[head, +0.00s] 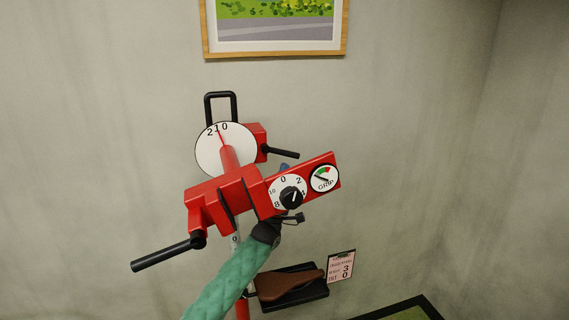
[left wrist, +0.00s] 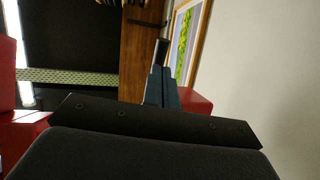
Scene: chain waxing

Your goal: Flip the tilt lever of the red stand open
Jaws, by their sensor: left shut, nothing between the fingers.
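The red stand (head: 228,190) stands in the middle of the head view, with a white dial (head: 212,150) marked 2, 1, 0. A black lever (head: 284,153) sticks out to the right from the red block beside that dial; no label marks it as the tilt lever. My left gripper comes up behind the red front panel, which hides most of it. Its blue fingertips (head: 285,167) show just above the panel, close below the lever. In the left wrist view the shut, empty fingers (left wrist: 161,88) point at a dark rod end (left wrist: 161,48); contact is unclear.
A longer black handle (head: 160,256) juts out lower left. The panel carries a knob dial (head: 280,190) and a GRIP gauge (head: 324,178). A brown saddle (head: 290,286) and a pink card (head: 341,266) are below. Wall is free to the right.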

